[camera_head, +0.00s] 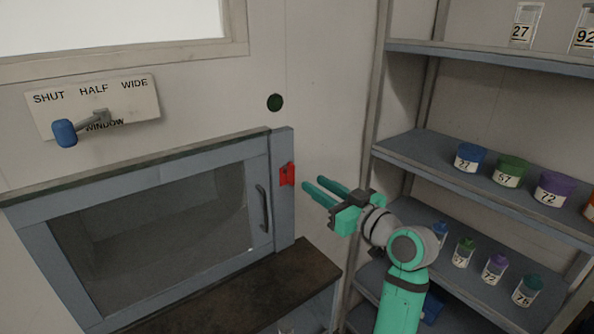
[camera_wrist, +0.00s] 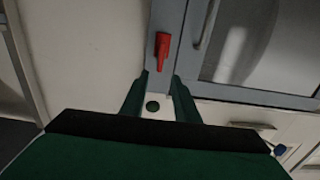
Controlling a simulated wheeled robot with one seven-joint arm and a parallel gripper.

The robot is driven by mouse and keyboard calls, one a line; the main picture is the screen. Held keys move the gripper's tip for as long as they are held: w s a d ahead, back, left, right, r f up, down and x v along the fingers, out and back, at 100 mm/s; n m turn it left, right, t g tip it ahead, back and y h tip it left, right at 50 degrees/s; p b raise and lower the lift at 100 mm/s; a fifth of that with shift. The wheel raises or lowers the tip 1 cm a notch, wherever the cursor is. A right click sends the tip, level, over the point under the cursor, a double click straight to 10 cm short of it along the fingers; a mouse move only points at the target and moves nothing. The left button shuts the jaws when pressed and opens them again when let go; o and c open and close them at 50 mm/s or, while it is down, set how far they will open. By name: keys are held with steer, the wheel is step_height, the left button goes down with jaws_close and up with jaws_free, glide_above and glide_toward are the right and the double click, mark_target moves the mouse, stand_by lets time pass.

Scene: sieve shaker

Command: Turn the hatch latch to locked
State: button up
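The hatch latch (camera_head: 287,175) is a small red handle on the grey-blue frame to the right of the hatch door. It also shows in the wrist view (camera_wrist: 162,46), beyond my fingertips and roughly in line with the gap between them. The hatch (camera_head: 160,225) has a glass pane and a dark vertical handle (camera_head: 262,208), and its door looks closed. My gripper (camera_head: 312,187) is green, to the right of the latch, with its two fingers pointing left toward it. The fingers are apart with nothing between them, and they do not appear to touch the latch.
A window lever (camera_head: 65,133) with a SHUT, HALF, WIDE plate is at the upper left. A dark green disc (camera_head: 274,102) is on the wall above the hatch. Shelves (camera_head: 480,192) with labelled jars stand to the right. A dark ledge (camera_head: 290,275) lies below the hatch.

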mark_target(294, 171)
steer(key=x, duration=0.9)
steer(key=shift+w+a, duration=0.1)
steer(key=shift+a, duration=0.05)
jaws_close()
